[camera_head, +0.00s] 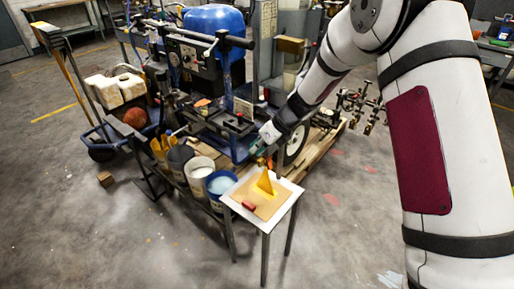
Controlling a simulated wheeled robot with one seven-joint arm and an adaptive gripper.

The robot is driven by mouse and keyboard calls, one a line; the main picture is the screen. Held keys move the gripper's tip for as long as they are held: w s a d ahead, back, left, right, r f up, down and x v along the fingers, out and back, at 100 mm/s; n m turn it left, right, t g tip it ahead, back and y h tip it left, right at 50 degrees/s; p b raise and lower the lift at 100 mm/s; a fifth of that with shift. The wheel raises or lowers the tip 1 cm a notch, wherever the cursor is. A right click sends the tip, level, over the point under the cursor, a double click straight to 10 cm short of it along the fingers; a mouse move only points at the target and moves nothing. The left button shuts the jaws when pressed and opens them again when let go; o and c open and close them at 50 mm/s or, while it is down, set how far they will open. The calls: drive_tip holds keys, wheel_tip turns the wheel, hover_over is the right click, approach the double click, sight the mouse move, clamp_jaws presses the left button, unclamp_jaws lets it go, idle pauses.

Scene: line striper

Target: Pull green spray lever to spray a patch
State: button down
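My gripper (266,147) is at the end of my white arm, above the far edge of a small table. A small teal-green piece (268,132) shows at the gripper; it may be the green spray lever, but it is too small to tell. Brass-coloured parts (263,160) sit just below it. Under them, a yellow triangular shape (265,184) widens downward onto a tan board (244,194). I cannot tell whether it is spray or a solid piece. Whether the fingers are open or shut is too small to see.
The board lies on a white-edged table (284,206) with thin legs, with a small red object (249,206) on it. A blue bucket (221,186) and a white bucket (199,172) stand left of it. The line striper with its blue tank (214,28) is behind. Floor at front is clear.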

drive_tip(key=shift+r+p, duration=0.3)
drive_tip(key=shift+r, duration=0.45)
drive_tip(key=p+v, duration=0.2)
drive_tip(key=v, duration=1.2)
drive_tip(key=shift+w, duration=0.2)
drive_tip(key=shift+d, duration=0.1)
